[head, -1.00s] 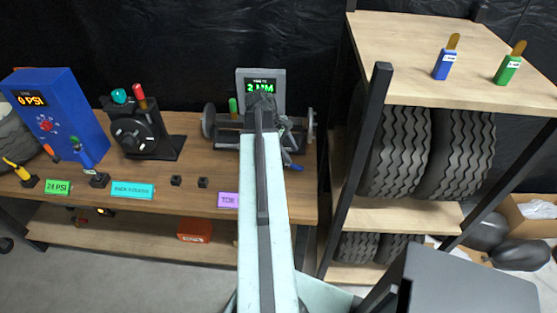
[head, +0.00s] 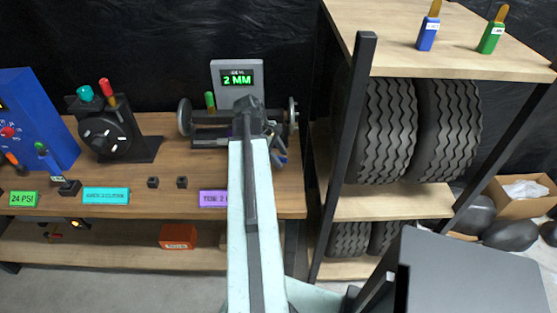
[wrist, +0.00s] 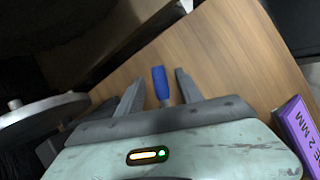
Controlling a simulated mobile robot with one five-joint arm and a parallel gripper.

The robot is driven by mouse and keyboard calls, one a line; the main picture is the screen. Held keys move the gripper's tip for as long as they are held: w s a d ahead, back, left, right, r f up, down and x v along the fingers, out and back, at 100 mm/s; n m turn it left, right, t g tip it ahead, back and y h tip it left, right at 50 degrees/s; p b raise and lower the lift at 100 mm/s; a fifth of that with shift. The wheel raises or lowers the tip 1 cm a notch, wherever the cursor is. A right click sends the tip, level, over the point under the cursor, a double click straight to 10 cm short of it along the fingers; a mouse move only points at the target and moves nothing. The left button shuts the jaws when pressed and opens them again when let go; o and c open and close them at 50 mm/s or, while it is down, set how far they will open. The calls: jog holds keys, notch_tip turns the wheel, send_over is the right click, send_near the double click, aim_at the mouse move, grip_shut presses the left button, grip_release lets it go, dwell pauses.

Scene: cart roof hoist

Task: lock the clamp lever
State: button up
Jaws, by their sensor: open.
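A dark gauge (head: 225,117) with end discs, a green upright handle (head: 210,100) and a "2 MM" display (head: 237,78) stands at the back of the bench. A short blue handle (head: 281,159) shows at its right, by the arm's end; in the wrist view the blue handle (wrist: 160,82) lies between my spread fingers. My gripper (wrist: 160,76) is open, with a gap seen on each side of the handle. It is mostly hidden by my arm in the head view. I cannot tell for sure which handle is the clamp lever.
A black dial device (head: 108,135) with a red handle (head: 108,92) and a blue box (head: 45,115) stand left on the bench. A purple label (head: 213,198) lies at the front edge. A tyre shelf (head: 365,205) stands close on the right.

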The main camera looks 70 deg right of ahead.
grip_shut()
dwell(1.4)
